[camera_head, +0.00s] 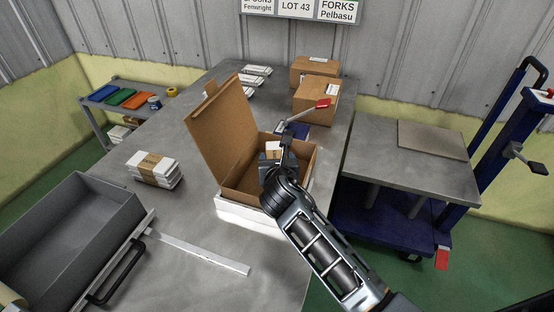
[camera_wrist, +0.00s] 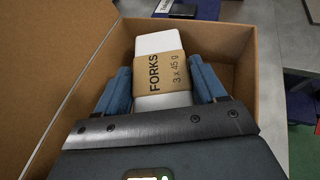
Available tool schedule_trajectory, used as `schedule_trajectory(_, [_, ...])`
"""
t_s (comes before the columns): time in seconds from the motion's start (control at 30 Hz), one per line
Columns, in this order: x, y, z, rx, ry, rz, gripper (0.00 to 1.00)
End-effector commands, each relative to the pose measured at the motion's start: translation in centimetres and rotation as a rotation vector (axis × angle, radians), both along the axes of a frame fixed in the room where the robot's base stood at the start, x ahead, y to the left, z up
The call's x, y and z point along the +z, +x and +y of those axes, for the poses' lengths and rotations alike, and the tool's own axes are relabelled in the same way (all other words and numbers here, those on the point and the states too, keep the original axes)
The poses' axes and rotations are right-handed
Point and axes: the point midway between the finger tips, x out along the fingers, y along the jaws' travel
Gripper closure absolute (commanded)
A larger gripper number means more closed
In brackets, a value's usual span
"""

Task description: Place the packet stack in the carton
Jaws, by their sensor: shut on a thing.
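My gripper (camera_wrist: 161,95) is shut on a packet stack (camera_wrist: 158,43), white with a brown paper band reading "FORKS 3 x 45 g". In the wrist view the stack sits between the two blue fingers, within the walls of the open carton (camera_wrist: 240,42). I cannot tell whether it touches the carton floor. In the head view the brown carton (camera_head: 222,125) stands on the table with a tall flap raised at its left. There my gripper (camera_head: 272,158) is over the carton's opening and the arm hides part of its right side; only a bit of the stack shows.
Another banded packet stack (camera_head: 154,170) lies on the table (camera_head: 190,215) at the left. A grey tray (camera_head: 75,215) is at the front left. Two closed boxes (camera_head: 316,100) and several white packets (camera_head: 254,77) stand at the back. A blue lift cart (camera_head: 410,170) is at the right.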

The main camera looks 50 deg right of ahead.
Motion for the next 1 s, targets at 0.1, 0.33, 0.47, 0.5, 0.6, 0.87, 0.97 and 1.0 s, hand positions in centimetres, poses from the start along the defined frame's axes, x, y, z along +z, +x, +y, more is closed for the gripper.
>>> schedule_trajectory(0.1, [-0.1,0.0,0.0,0.000,-0.001,-0.001,0.65])
schedule_trajectory(0.33, [-0.2,0.0,0.0,0.000,0.000,0.000,0.12])
schedule_trajectory(0.47, [-0.2,0.0,0.0,0.000,0.000,0.000,0.05])
schedule_trajectory(0.5, [-0.2,0.0,0.0,0.000,0.000,0.000,0.05])
schedule_trajectory(0.6, [-0.2,0.0,0.0,0.000,0.000,0.000,0.05])
schedule_trajectory(0.87, [0.7,-1.1,1.3,0.003,-0.001,0.000,0.05])
schedule_trajectory(0.97, [1.4,-2.3,2.6,0.003,-0.002,0.001,0.05])
schedule_trajectory(1.0, [1.8,-2.9,3.2,0.004,-0.002,0.001,0.05])
